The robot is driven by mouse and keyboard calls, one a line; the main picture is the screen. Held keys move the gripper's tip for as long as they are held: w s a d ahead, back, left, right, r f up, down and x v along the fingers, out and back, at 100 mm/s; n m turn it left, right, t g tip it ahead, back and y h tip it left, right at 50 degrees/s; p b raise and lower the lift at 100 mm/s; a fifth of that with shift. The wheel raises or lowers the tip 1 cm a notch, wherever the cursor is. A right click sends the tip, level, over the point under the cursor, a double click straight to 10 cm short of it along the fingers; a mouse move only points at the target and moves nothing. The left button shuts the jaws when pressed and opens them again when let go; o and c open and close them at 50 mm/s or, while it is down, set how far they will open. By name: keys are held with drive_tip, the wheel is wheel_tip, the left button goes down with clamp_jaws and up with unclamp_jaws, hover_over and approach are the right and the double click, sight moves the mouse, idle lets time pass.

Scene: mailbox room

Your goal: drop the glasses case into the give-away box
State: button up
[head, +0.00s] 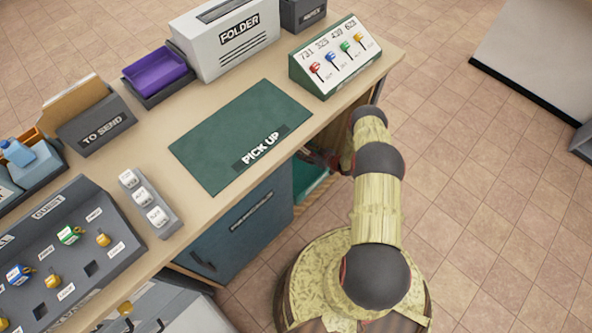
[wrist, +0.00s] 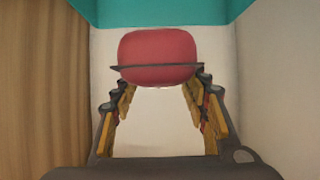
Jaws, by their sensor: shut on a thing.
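A rounded red case with a dark band across it, which looks like the glasses case (wrist: 158,50), is at the tips of my gripper (wrist: 160,82) in the wrist view. My gripper's fingers are on either side of its near end and shut on it. In the head view my arm reaches to the desk's right front edge, and my gripper and the case are mostly hidden there. I cannot tell which thing is the give-away box.
A green-lined opening (head: 312,178) shows under the desk beside the blue cabinet door (head: 240,225). On the desktop are a green PICK UP mat (head: 225,130), bare, a key stand (head: 338,62), a FOLDER box (head: 225,45) and a TO SEND box (head: 98,125).

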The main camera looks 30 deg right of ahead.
wheel_tip(320, 180, down, 6)
drive_tip(key=b, duration=0.3)
drive_tip(key=shift+r, duration=0.15)
drive_tip(key=o, duration=1.3)
drive_tip(key=shift+s, duration=0.1)
drive_tip(key=v, duration=1.2)
